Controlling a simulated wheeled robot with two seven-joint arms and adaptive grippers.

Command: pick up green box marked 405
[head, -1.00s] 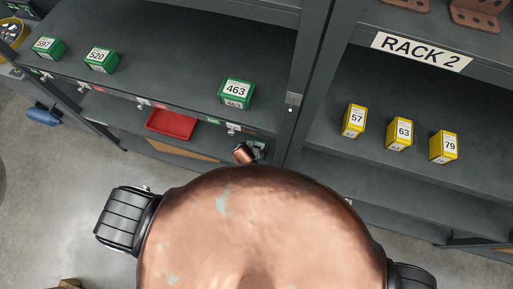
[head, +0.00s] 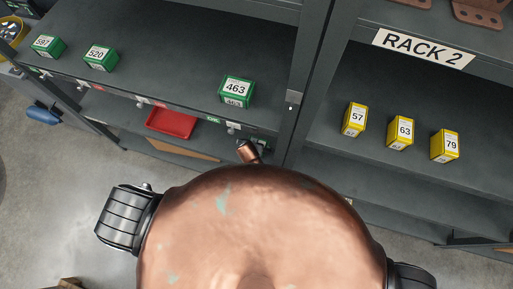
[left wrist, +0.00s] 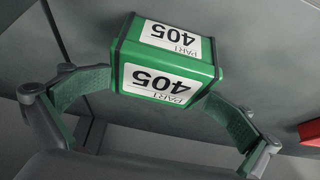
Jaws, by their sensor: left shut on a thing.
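The green box marked 405 (left wrist: 165,62) fills the upper middle of the left wrist view, its white labels upside down in the picture. My left gripper (left wrist: 160,88) is shut on it, with a green-padded finger against each side. In the head view the box is mostly hidden; a small bit of green and dark shows on the lower shelf beyond my copper-coloured arm link. I cannot tell whether the box still touches the shelf. My right gripper is not in view.
Green boxes marked 463 (head: 236,90), 520 (head: 101,58) and 597 (head: 47,46) stand on the shelf above. A red tray (head: 171,123) is left on the lower shelf. Yellow boxes 57, 63 (head: 400,132) and 79 stand in rack 2. A dark post (head: 302,90) separates the racks.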

